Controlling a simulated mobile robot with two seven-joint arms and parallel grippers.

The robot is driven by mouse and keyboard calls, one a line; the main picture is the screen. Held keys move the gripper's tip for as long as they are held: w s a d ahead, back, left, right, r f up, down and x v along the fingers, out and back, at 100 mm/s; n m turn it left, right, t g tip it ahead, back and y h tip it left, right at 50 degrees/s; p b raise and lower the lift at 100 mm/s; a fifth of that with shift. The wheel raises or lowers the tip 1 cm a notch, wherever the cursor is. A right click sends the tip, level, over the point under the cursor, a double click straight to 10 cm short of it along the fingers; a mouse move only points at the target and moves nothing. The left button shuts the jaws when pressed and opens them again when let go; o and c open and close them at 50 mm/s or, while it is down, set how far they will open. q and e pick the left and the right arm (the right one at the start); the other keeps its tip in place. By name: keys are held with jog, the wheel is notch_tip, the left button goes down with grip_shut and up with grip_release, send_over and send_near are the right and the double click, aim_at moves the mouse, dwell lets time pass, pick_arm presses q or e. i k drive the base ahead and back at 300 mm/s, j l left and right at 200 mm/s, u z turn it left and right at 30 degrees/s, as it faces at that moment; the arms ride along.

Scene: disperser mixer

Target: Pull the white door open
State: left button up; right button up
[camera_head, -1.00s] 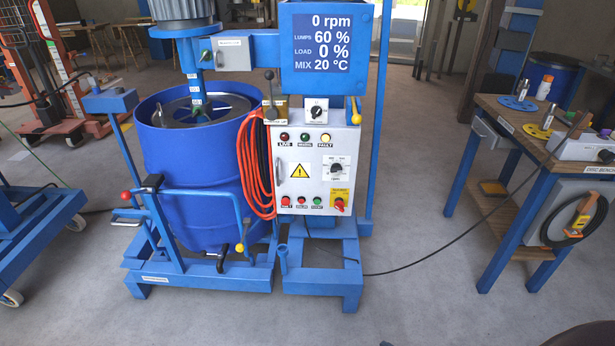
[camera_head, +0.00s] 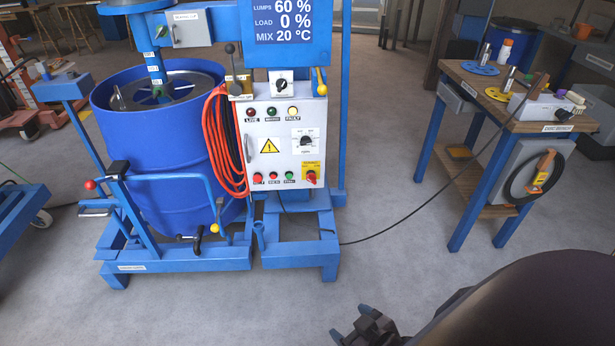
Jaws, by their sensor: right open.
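The white door (camera_head: 285,135) is the front of the control cabinet on the blue mixer. It looks closed, with a yellow warning triangle, lamps, a dial and a red switch on its face. A thin handle (camera_head: 247,148) stands near its left edge, beside the orange cable coil. My right gripper (camera_head: 352,335) shows at the bottom, right of centre, below and in front of the cabinet. It is open and well apart from the door, with nothing seen between its fingers. My left gripper is not in view.
A blue drum (camera_head: 165,130) stands left of the cabinet. Orange cables (camera_head: 223,145) hang just left of the door. A workbench (camera_head: 540,127) stands at the right, and a black cable (camera_head: 400,218) runs from the mixer to it. The floor between is otherwise clear.

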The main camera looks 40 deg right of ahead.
aim_at(271, 132)
jog(key=i+j, duration=0.2)
jog(key=i, duration=0.25)
jog(key=i+j, duration=0.2)
jog(key=i, duration=0.25)
